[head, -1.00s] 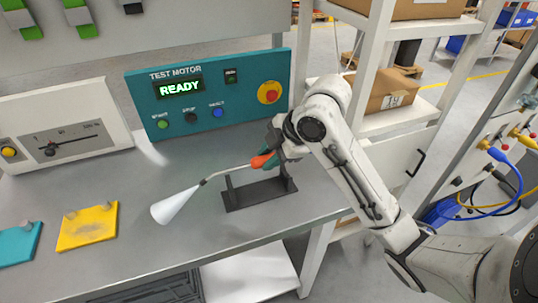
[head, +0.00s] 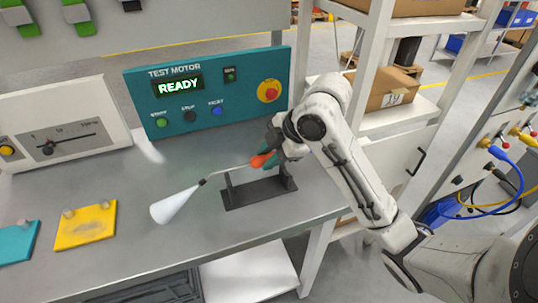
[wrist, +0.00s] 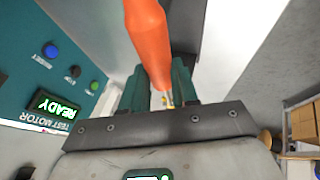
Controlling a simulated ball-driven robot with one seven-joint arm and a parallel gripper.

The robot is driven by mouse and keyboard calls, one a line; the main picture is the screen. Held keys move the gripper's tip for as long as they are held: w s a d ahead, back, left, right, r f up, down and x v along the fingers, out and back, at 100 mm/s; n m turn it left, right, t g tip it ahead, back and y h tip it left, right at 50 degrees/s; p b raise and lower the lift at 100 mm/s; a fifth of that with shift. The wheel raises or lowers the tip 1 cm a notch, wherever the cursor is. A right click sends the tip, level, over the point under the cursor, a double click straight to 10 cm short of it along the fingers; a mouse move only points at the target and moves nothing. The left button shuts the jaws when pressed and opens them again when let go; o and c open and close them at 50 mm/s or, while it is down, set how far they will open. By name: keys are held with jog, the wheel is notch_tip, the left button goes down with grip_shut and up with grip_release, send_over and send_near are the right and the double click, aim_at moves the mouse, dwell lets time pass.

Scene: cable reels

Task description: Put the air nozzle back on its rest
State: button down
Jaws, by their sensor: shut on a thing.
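The air nozzle has an orange handle (head: 262,160), a thin bent tube and a white cone (head: 174,204) pointing down and left over the bench. My gripper (head: 271,151) is shut on the orange handle, which also shows between the teal fingers (wrist: 158,88) in the wrist view. The rest is a dark bracket (head: 258,193) with two uprights on the bench. The nozzle is at or above the rest's back side, its tube passing near the left upright. I cannot tell whether they touch.
The teal test motor panel (head: 212,92) stands behind the rest. A yellow plate (head: 86,226) and a teal plate (head: 17,243) lie on the bench's left. The bench's right edge is close to the rest, with a white shelf rack (head: 375,60) beyond.

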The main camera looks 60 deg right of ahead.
jog(key=shift+f, duration=0.1)
dwell(0.3)
jog(key=shift+f+b, duration=1.15)
jog(key=shift+b, duration=0.1)
jog(key=shift+f, duration=0.1)
jog(key=shift+f+b, duration=0.9)
jog(key=shift+b, duration=0.1)
jog(key=c, duration=0.8)
grip_release()
jog(key=shift+o, duration=0.4)
jog(key=o, duration=0.5)
